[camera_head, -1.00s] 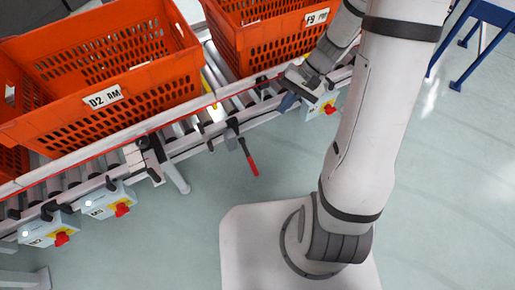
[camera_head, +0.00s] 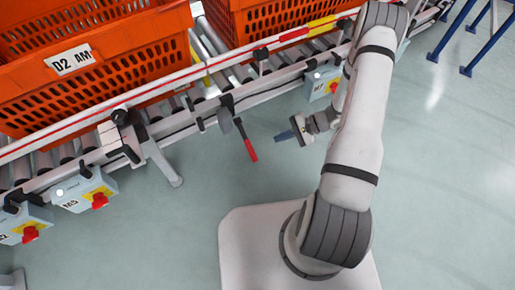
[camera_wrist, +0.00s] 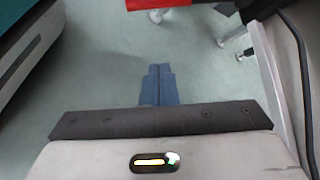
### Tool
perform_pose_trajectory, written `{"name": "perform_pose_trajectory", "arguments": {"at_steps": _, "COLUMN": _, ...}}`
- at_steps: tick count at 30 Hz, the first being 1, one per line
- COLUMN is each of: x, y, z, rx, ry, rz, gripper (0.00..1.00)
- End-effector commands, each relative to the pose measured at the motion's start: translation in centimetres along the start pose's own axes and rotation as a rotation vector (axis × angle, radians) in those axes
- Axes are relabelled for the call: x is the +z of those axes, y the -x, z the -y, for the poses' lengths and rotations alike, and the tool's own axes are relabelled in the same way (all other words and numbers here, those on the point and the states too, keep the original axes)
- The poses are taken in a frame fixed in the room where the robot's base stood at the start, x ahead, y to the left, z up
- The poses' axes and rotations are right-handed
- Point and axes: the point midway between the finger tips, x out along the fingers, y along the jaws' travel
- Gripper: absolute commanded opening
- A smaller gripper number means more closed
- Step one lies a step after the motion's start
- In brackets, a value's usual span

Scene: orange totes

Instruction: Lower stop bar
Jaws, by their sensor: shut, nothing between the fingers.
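A lever with a red handle (camera_head: 250,149) hangs from the front rail of the roller conveyor, its handle pointing down. A yellow bar (camera_head: 193,45) shows in part among the rollers beside the tote; I cannot tell whether it is the stop bar or how high it stands. My gripper (camera_head: 284,136) is shut and empty, right of the red handle and apart from it. In the wrist view its blue fingers (camera_wrist: 158,85) are together above the floor. A red piece (camera_wrist: 158,4) is cut off at that view's top; I cannot tell what it is.
An orange tote (camera_head: 95,62) labelled D2 AM and a second orange tote (camera_head: 280,22) stand on the conveyor (camera_head: 100,155). Control boxes with red knobs (camera_head: 99,201) line its front rail. A conveyor leg (camera_head: 165,168) stands left of the lever. Floor in front is clear.

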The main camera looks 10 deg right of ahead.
Motion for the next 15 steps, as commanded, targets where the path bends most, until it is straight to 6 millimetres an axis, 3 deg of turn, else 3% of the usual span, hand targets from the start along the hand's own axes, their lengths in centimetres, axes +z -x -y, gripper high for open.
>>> {"name": "perform_pose_trajectory", "arguments": {"at_steps": 8, "x": 0.0, "y": -0.9, "z": -0.1, "rx": 0.003, "ry": 0.001, "rz": 0.002, "gripper": 0.00}}
{"name": "perform_pose_trajectory", "arguments": {"at_steps": 15, "x": -0.1, "y": -5.4, "z": -0.3, "rx": 0.006, "ry": 0.001, "rz": 0.004, "gripper": 0.00}}
